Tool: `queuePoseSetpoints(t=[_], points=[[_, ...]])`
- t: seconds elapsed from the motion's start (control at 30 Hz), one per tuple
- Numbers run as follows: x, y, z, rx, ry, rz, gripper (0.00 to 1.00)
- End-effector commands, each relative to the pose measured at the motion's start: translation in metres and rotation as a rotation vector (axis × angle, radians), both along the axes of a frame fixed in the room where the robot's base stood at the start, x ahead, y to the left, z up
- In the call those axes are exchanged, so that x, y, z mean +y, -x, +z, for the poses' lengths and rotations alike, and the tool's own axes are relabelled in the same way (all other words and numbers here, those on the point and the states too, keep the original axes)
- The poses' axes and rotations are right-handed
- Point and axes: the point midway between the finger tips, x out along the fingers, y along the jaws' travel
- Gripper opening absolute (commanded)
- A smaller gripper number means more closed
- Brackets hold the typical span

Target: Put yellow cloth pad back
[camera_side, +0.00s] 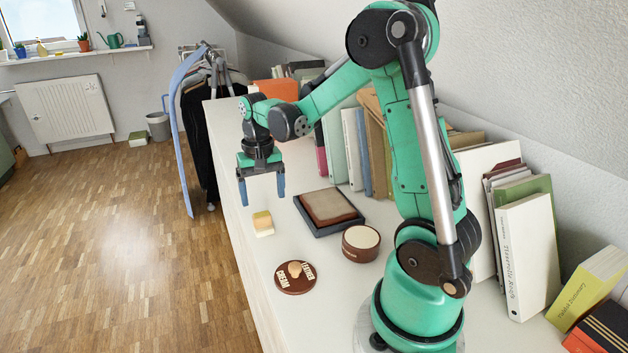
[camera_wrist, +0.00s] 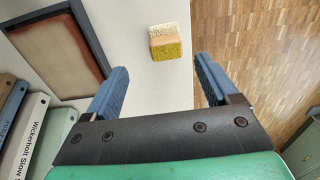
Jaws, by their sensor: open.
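The yellow cloth pad (camera_side: 263,223) is a small block on the white surface near its left edge. It has a tan-yellow part and a pale cream part. In the wrist view it (camera_wrist: 165,42) shows a speckled cream side and a yellow side, ahead of the fingertips and between their lines. My gripper (camera_side: 262,190) has two blue fingers pointing down, spread apart and empty, above the surface and beyond the pad. The fingers also show in the wrist view (camera_wrist: 159,77). No contact with the pad shows.
A dark tray with a brown pad (camera_side: 328,208) lies right of the yellow pad. A round brown tin (camera_side: 361,243) and a round lettered lid (camera_side: 295,276) with a knob stand nearer. Books (camera_side: 352,150) line the wall. The surface drops to the floor at left.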

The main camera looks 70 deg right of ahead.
Motion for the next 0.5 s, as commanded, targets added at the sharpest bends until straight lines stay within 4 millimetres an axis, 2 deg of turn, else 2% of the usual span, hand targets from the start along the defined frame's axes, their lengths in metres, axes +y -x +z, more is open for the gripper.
queuePoseSetpoints(t=[0.03, 0.2, 0.5], points=[[0.0, 0.001, 0.011, 0.0, 0.0, 0.0, 0.81], [0.0, 0.0, 0.04, 0.0, 0.0, 0.0, 0.81], [0.006, 0.001, 0.065, -0.014, 0.007, 0.022, 0.81]])
